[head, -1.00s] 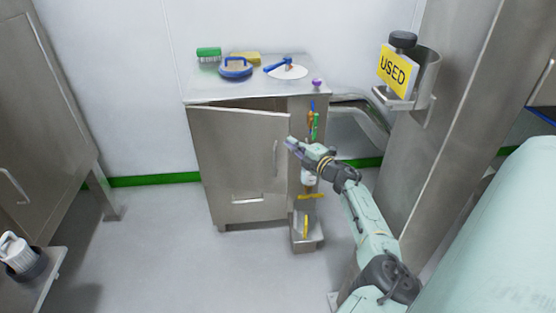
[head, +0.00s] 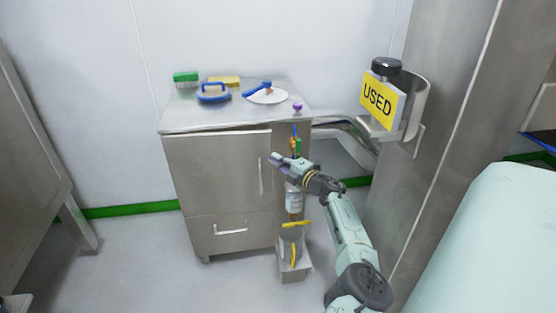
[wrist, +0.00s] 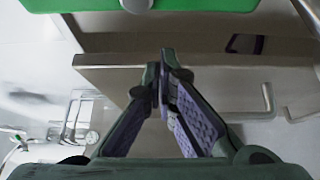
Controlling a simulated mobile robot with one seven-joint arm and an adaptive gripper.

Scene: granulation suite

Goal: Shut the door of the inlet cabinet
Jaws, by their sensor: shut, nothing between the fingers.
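The inlet cabinet (head: 240,117) is a steel unit against the wall. Its door (head: 215,170) sits nearly flush with the front in the head view, with a thin dark line along its top edge; I cannot tell whether it is fully shut. The upright door handle (head: 261,176) is near the door's right edge. My gripper (head: 276,158) is shut and empty, its tips at the upper right of the door, close to the handle. In the wrist view, my fingertips (wrist: 165,60) overlap the door's top edge (wrist: 110,61); contact is unclear. A handle also shows there (wrist: 265,98).
A steel column with a USED sign (head: 377,101) is further right. Floor in front is clear.

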